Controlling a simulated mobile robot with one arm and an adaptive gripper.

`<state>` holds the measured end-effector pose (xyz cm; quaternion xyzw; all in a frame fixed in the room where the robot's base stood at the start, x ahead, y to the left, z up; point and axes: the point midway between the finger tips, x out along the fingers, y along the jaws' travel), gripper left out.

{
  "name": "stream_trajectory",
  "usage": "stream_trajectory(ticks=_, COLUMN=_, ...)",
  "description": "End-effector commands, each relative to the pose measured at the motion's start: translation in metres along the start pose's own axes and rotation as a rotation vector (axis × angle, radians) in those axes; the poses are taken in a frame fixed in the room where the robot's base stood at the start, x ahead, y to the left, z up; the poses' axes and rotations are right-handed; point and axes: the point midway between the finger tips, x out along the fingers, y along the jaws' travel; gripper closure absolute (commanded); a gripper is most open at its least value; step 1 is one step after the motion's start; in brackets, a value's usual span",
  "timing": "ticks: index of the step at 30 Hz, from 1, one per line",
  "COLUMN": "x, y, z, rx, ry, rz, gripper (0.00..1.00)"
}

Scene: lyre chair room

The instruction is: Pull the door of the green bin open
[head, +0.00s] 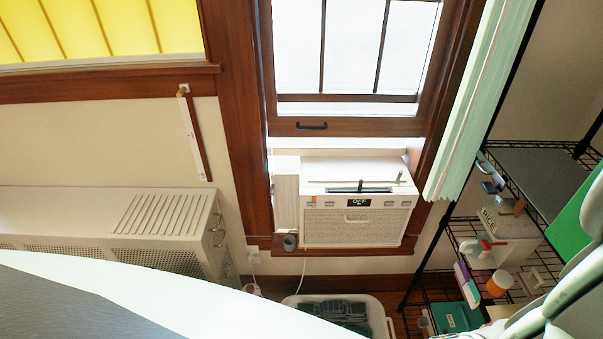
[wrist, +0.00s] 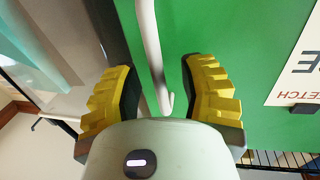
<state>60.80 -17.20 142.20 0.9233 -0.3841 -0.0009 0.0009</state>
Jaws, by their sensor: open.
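The green bin shows as a broad flat green face (wrist: 240,70) in the wrist view. Part of a green panel (head: 573,222), apparently the same bin, shows at the right edge in the head view. A slim white bar handle (wrist: 151,45) runs along the green face near its left edge and ends in a small hook. My gripper (wrist: 157,70) has yellow and black fingers and is open, with one finger on each side of the handle. I cannot tell whether either finger touches it. In the head view my arm covers part of the green panel, and my gripper is out of sight.
A white sign with black letters (wrist: 298,65) is on the green face. A black wire shelf (head: 470,225) with boxes and bottles stands beside the bin. A window air conditioner (head: 358,230), a white radiator cover (head: 130,215) and a white tub (head: 378,318) stand farther left.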

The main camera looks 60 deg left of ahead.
Motion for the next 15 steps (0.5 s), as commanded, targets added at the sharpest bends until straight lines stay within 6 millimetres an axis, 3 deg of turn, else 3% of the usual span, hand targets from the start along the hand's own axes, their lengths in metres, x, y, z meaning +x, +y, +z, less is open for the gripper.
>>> stream_trajectory(ticks=10, x=0.0047, y=0.0012, z=0.0003, rx=-0.001, ry=-0.001, rz=0.003, gripper=0.59)
stream_trajectory(ticks=11, x=0.0047, y=0.0012, z=0.0002, rx=-0.001, ry=0.000, rz=0.003, gripper=0.53)
stream_trajectory(ticks=15, x=0.0047, y=0.0011, z=0.0000, rx=-0.001, ry=0.000, rz=0.003, gripper=0.68)
